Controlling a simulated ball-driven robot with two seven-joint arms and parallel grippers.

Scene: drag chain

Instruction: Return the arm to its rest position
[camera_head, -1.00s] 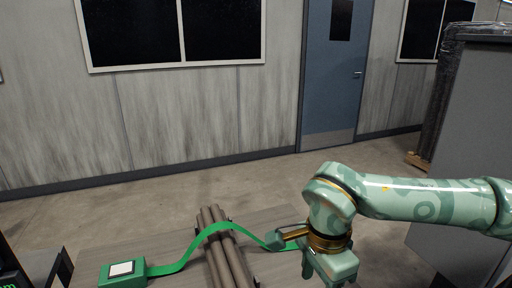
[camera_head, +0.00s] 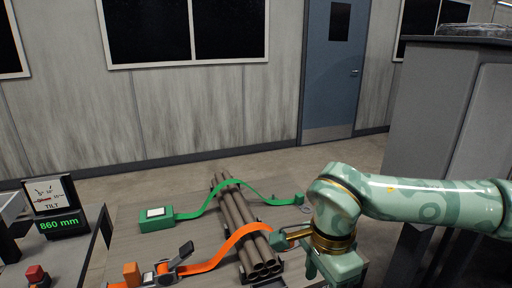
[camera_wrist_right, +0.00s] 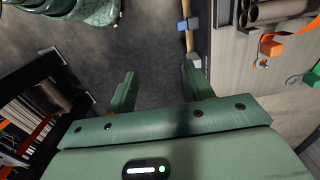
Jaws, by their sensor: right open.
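My right arm (camera_head: 430,200) comes in from the right in the head view, bent down at the wrist. My right gripper (camera_wrist_right: 160,88) is open in the right wrist view, with nothing between its fingers. Bare floor shows past the fingers, beside the table's edge. In the head view the gripper points down at the bottom edge and its fingertips are cut off. My left gripper is in neither view.
A table (camera_head: 115,250) holds a pipe bundle (camera_head: 240,215). A green strap (camera_head: 205,200) and an orange strap (camera_head: 220,255) arch over it. The orange strap's end lies close to my wrist in the head view. A tilt display (camera_head: 50,205) stands left. A grey cabinet (camera_head: 430,110) stands right.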

